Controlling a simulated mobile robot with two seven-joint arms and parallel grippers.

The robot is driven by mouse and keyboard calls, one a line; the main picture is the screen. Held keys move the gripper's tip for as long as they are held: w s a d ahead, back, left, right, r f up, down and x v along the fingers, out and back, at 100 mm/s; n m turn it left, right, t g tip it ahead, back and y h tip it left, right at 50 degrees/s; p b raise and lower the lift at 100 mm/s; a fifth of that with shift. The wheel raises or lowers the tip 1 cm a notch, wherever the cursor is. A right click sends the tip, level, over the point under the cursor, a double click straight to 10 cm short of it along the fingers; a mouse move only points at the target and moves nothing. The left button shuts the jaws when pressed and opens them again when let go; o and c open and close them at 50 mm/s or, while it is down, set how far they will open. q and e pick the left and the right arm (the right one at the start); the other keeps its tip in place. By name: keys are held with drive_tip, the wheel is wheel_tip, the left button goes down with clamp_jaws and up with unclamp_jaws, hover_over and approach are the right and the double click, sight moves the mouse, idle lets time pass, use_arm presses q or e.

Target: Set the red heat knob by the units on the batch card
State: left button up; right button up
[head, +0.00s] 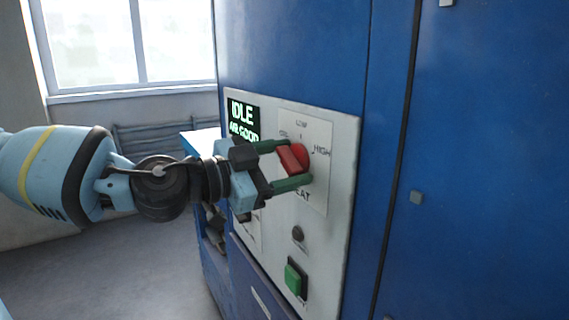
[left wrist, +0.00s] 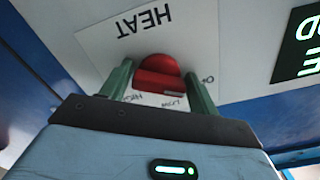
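The red heat knob (head: 299,155) sits on a white HEAT label (head: 318,190) with LOW above it and HIGH to its right. A third mark at the left is partly hidden. My left gripper (head: 284,164) is at the knob, with one green finger above it and one below. In the left wrist view the knob (left wrist: 160,72) lies between the two spread fingers (left wrist: 160,88). I cannot tell whether they touch it. The knob's exact pointing is unclear. I see no batch card. My right gripper is not in view.
A dark display (head: 243,117) reads IDLE, with a partly covered green line below. A small dark round button (head: 298,233) and a green switch (head: 294,279) sit lower on the pale panel (head: 338,200). The blue cabinet (head: 480,120) fills the right. Floor at left is open.

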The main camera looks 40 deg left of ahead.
use_arm(q)
drive_tip(key=c, duration=0.5)
drive_tip(key=shift+c, duration=0.4)
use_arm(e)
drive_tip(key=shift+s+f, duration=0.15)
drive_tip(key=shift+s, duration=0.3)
